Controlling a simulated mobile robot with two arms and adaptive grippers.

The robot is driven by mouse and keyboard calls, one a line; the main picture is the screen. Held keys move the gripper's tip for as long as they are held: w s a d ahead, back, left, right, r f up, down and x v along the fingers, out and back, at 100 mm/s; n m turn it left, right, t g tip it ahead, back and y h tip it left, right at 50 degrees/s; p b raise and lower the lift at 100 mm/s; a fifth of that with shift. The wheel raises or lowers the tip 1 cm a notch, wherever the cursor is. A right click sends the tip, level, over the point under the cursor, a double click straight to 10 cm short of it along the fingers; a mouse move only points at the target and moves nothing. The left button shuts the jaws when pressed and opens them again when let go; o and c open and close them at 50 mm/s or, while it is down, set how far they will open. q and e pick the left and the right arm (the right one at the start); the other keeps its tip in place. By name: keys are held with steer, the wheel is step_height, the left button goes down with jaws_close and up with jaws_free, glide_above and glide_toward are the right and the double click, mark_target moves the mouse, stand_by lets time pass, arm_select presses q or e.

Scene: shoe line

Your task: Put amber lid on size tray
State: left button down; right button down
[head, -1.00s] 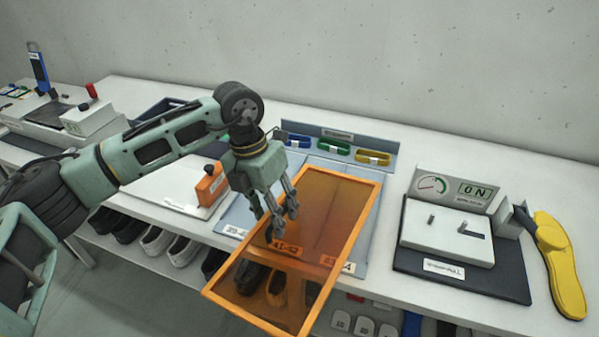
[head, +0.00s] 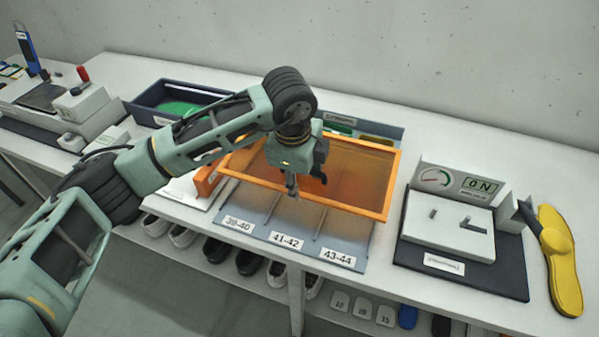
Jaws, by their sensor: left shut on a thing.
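The amber lid (head: 348,173) is a see-through orange panel with a solid orange rim. My left gripper (head: 291,190) is shut on it near its front edge. The lid is over the back part of the grey size tray (head: 262,211); I cannot tell whether it touches the tray. The tray's front strip is uncovered, with labels 39-40, 41-42 and 43-44. Green and yellow pieces at the tray's back show dimly through or above the lid. My right gripper is not in view.
A tester with a gauge and ON display (head: 460,190) stands right of the tray, beside a yellow insole (head: 560,262). A dark blue bin (head: 160,103) with green contents is at the back left. Shoes (head: 217,250) sit on the shelf below.

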arm_select(q)
steer(key=shift+f+b, duration=0.3)
steer(key=shift+f, duration=0.25)
steer(key=shift+f+b, duration=0.9)
steer(key=shift+f, duration=1.1)
steer(key=shift+f+b, duration=1.2)
steer(key=shift+f, duration=0.5)
steer(key=shift+s, duration=0.1)
steer(key=c, duration=0.8)
jaws_free()
steer(key=shift+f, duration=0.1)
steer(key=shift+c, duration=0.2)
step_height(320, 180, up, 12)
steer(key=s, duration=0.2)
steer(key=shift+a, duration=0.4)
